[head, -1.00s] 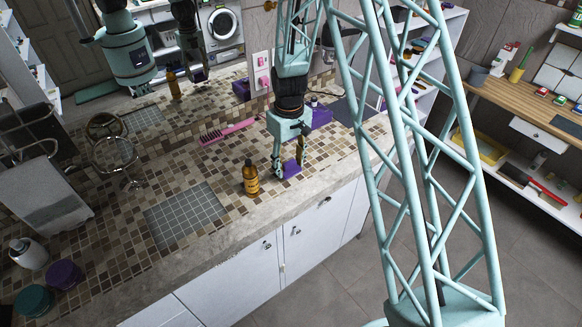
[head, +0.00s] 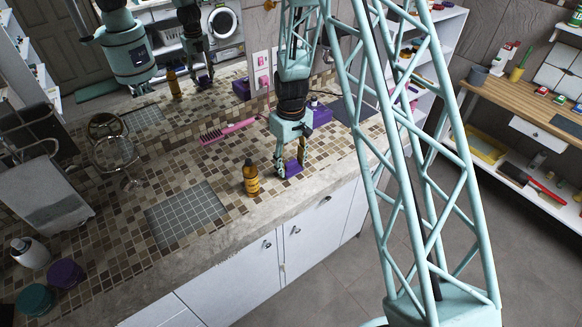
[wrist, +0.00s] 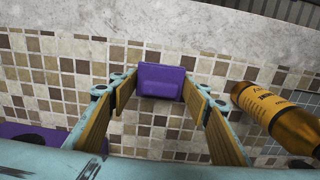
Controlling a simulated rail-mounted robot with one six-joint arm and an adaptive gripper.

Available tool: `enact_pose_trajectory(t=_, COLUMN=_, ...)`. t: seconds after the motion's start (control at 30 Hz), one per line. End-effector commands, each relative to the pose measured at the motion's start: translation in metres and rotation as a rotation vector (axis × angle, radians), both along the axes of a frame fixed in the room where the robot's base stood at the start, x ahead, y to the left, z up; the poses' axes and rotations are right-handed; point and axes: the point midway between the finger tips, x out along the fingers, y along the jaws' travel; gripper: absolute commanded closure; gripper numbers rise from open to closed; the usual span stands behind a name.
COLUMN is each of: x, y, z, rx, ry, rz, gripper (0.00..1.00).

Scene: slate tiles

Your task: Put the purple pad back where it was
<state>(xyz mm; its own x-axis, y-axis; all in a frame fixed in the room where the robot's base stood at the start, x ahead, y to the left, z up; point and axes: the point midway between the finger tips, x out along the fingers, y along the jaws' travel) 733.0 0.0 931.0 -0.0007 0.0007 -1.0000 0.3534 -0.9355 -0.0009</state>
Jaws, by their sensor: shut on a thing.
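The purple pad (head: 293,169) is a small block at the front part of the tiled counter, right of the amber bottle. In the wrist view the pad (wrist: 161,80) sits between my fingertips, near the counter's pale front edge. My gripper (head: 291,172) points down and is shut on it; the fingers touch its left and right sides. The pad is at or very close to the counter top; I cannot tell whether it touches.
The amber bottle (head: 251,178) stands close left of my gripper; it also shows in the wrist view (wrist: 278,118). A pink comb (head: 228,130) and a purple box (head: 320,114) lie behind. A grey grid mat (head: 186,214) lies left. A mirror backs the counter.

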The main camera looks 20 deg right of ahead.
Motion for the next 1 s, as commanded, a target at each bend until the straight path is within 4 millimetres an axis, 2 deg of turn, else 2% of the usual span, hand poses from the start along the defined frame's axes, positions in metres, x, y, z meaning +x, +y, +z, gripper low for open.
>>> enact_pose_trajectory(t=0.2, x=0.0, y=0.0, z=-0.012, rx=0.0, ry=0.0, rz=0.0, gripper=0.68)
enact_pose_trajectory(t=0.67, x=0.0, y=0.0, z=-0.016, rx=0.0, ry=0.0, rz=0.0, gripper=0.68)
enact_pose_trajectory(t=0.7, x=0.0, y=0.0, z=-0.016, rx=0.0, ry=0.0, rz=0.0, gripper=0.55)
enact_pose_trajectory(t=0.83, x=0.0, y=0.0, z=-0.016, rx=0.0, ry=-0.001, rz=0.0, gripper=0.44)
enact_pose_trajectory(t=1.0, x=0.0, y=0.0, z=-0.016, rx=0.0, ry=-0.001, rz=0.0, gripper=0.43)
